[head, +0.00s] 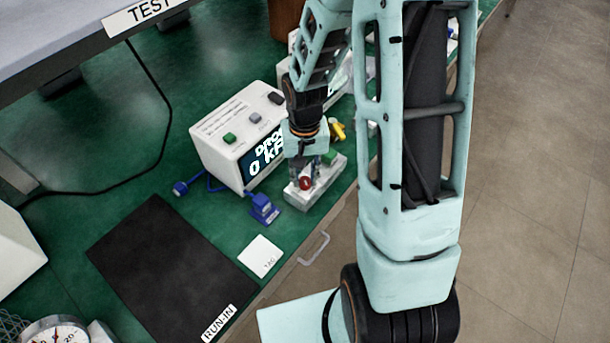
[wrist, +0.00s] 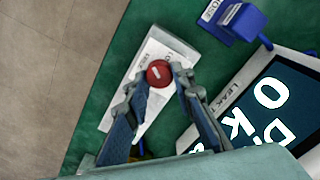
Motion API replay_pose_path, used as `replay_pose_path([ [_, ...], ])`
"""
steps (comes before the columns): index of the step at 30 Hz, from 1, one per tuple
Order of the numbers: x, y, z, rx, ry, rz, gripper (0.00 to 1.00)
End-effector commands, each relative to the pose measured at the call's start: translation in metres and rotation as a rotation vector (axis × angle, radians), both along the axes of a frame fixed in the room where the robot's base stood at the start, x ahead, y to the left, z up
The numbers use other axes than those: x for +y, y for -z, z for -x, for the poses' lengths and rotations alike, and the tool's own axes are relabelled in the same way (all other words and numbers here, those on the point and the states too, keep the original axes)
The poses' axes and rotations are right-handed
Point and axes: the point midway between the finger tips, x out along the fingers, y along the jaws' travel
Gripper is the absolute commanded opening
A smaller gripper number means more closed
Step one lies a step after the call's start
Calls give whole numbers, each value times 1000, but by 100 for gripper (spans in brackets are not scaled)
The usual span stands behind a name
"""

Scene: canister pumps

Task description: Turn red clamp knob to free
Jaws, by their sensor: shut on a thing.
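The red clamp knob (head: 306,183) sits on a pale block (head: 330,184) on the green bench, in front of the white display box. In the wrist view the round red knob (wrist: 158,73) has a short white mark on its top and sits between my fingertips. My gripper (wrist: 157,80) is shut on the knob, one finger on each side. In the head view my gripper (head: 306,172) reaches down to the knob from above. The block carries printed lettering in the wrist view, partly hidden by my fingers.
The white leak-test box (head: 215,150) with a lit display stands just behind left. A blue hose fitting (head: 264,209) and a white card (head: 260,256) lie to the left. A black run-in mat (head: 165,265) lies farther left. The bench's front edge is close, with a handle (head: 315,248).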

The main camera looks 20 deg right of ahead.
Motion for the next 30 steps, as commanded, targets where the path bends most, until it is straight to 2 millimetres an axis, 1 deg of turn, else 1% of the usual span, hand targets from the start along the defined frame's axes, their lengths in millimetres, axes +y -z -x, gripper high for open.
replay_pose_path([
  [9,1,-1,-1,-2,-287,0,0],
  [15,1,-1,0,-1,-427,-1,0],
  [21,1,-1,0,-1,-522,0,0],
  [30,2,-1,0,-1,-580,0,0],
])
